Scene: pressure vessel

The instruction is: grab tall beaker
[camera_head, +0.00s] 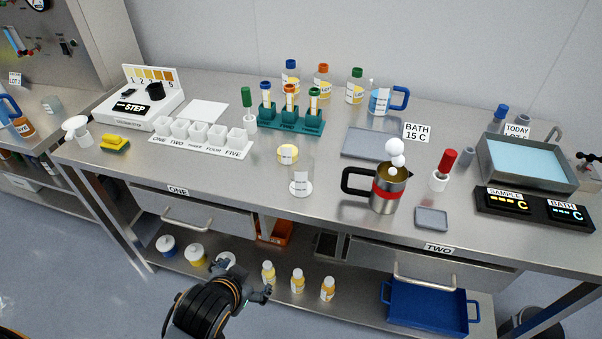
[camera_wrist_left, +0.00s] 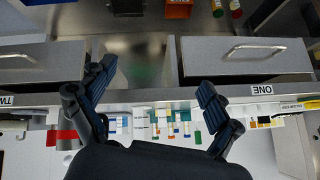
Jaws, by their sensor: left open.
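The tall beaker (camera_head: 301,182) is a clear glass cylinder with a pale label. It stands upright near the front edge of the steel bench, in front of a small yellow-labelled jar (camera_head: 288,154). My left gripper (camera_head: 262,293) is in front of the bench, lower in the picture than the beaker and well apart from it. In the left wrist view, my left gripper (camera_wrist_left: 155,80) has its two dark fingers spread with nothing held between them. I cannot make out the beaker clearly in that view. My right gripper is not in view.
A metal jug (camera_head: 390,188) with a red band stands right of the beaker. A green tube rack (camera_head: 291,122) is behind it, and white cups (camera_head: 200,134) are to the left. The bench's front edge and drawers (camera_head: 205,215) face my gripper; bottles (camera_head: 297,280) stand on the lower shelf.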

